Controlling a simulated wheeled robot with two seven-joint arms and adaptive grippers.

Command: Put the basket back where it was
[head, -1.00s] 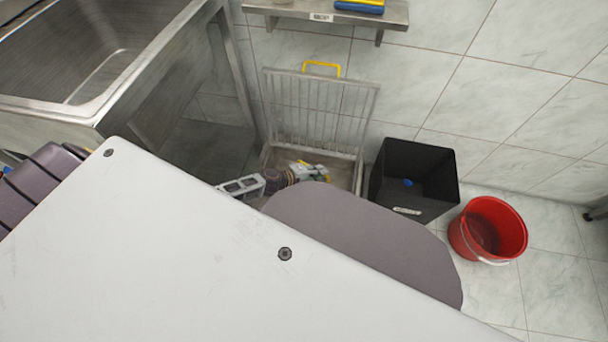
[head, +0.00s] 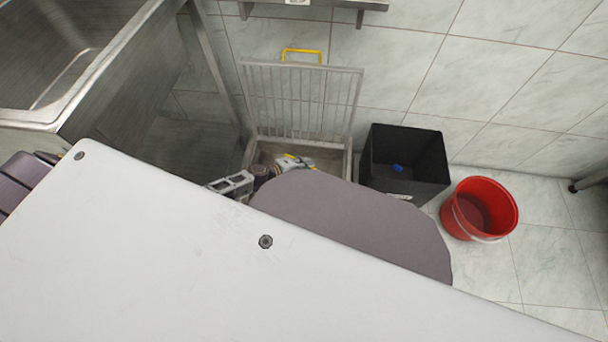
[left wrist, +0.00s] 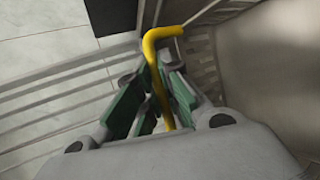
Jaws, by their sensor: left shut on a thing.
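The open grate (head: 301,100) leans upright by the wall, with a yellow handle (head: 302,53) at its top. Below it is the floor pit (head: 337,160), its near part hidden by my own body. My left gripper (head: 294,161) is low in the pit, partly hidden, with a bit of yellow beside it. In the left wrist view my left gripper (left wrist: 152,105) is shut on a yellow basket handle (left wrist: 153,55). A slotted grey wall, seemingly the basket (left wrist: 205,65), shows beside it; most of the basket is hidden. My right gripper is not in view.
A black bin (head: 430,173) stands right of the pit, and a red bucket (head: 470,222) stands farther right. A steel sink (head: 75,60) is at the left. A wall shelf (head: 340,5) hangs above the grate. Tiled floor is clear right of the bucket.

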